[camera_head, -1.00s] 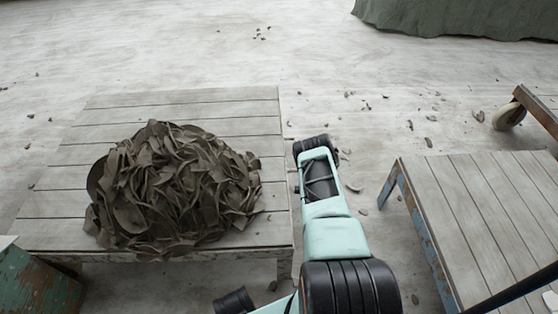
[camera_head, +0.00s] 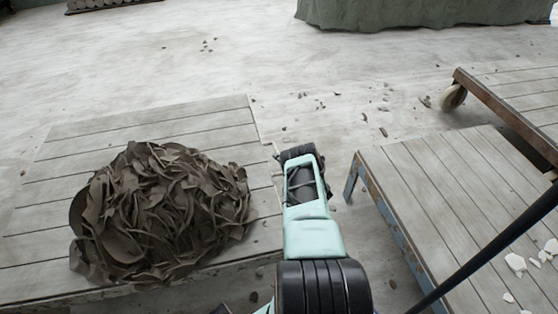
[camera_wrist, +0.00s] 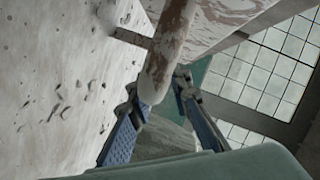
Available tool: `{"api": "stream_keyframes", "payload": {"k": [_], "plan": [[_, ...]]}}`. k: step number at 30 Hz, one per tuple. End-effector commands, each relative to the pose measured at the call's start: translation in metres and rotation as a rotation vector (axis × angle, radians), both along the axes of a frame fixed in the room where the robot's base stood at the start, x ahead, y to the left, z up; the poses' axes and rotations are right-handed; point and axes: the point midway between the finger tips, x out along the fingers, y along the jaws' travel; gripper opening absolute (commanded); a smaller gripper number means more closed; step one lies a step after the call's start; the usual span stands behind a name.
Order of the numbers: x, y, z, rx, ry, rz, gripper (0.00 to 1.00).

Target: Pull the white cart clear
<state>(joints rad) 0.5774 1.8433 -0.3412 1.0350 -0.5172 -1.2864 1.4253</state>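A wheeled cart (camera_head: 520,86) with a pale plank deck, a rusty brown frame and a pale caster stands at the far right in the head view, partly cut off; I take it for the white cart. In the wrist view, a bar with flaking whitish and brown paint (camera_wrist: 180,40) reaches down between the fingers of my gripper (camera_wrist: 157,98). I cannot tell which object the bar belongs to. The blue-padded fingers are spread, with the bar's rounded end near the left one; contact is unclear. In the head view my arm hides the gripper.
A low plank platform (camera_head: 95,142) with a heap of clay trimmings (camera_head: 160,215) lies left of my arm. A plank-topped table (camera_head: 420,185) with a blue frame stands right, with white chips (camera_head: 515,262). A dark bar (camera_head: 500,240) crosses it. Floor scraps lie between.

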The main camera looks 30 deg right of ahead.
Motion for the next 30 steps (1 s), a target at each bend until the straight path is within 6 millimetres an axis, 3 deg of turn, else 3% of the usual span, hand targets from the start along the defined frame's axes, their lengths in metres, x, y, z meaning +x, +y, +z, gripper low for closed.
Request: {"api": "stream_keyframes", "payload": {"k": [3,16,30], "plan": [[0.0,0.0,0.0,0.0,-0.001,0.001,0.3],[-0.011,0.0,0.002,0.001,0.0,0.001,0.3],[-0.089,0.002,0.02,0.002,0.0,0.0,0.3]]}}
